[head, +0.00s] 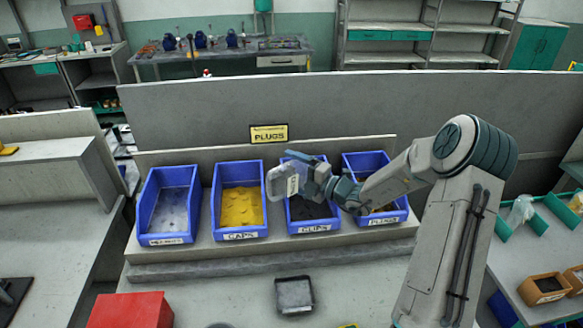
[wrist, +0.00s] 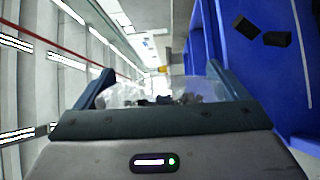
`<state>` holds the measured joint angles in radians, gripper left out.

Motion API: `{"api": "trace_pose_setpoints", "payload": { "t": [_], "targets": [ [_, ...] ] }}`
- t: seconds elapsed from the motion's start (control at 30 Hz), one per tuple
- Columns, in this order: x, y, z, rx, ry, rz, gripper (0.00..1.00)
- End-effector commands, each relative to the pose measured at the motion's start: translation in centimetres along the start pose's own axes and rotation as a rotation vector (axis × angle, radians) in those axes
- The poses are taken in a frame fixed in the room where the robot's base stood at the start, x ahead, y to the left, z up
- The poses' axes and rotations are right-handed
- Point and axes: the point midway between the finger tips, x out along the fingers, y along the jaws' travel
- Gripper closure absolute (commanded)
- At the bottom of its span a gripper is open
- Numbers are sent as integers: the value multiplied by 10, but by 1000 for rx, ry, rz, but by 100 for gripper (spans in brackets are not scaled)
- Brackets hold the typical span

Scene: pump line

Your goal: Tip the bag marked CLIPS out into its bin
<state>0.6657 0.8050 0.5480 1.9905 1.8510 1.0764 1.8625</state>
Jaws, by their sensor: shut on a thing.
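My gripper (head: 303,177) is shut on a clear bag (head: 280,183) with a pale label, too small to read. The bag is held on its side above the gap between the CAPS bin and the blue CLIPS bin (head: 312,224). In the wrist view the clear bag (wrist: 150,92) sits between my fingers with dark pieces inside. The CLIPS bin has dark contents, partly hidden by my gripper. In the wrist view a blue bin wall (wrist: 245,75) fills the right, with two dark pieces (wrist: 277,39) beside it.
The yellow-filled CAPS bin (head: 239,233) and a bin of pale parts (head: 167,239) stand to the left. The PLUGS bin (head: 384,218) is on the right, partly behind my arm. A PLUGS sign (head: 269,133) is behind. A black tray (head: 294,308) and red box (head: 130,311) are in front.

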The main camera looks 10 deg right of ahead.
Motion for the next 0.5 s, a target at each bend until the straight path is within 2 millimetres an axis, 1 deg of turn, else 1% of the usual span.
{"api": "trace_pose_setpoints", "payload": {
  "t": [0.03,0.33,0.43,0.5],
  "targets": [
    [0,5,2,27,-1,11,29],
    [-3,8,10,185,-2,69,29],
    [-5,9,14,278,-3,104,29],
    [-7,7,18,341,-2,127,29]
  ]
}}
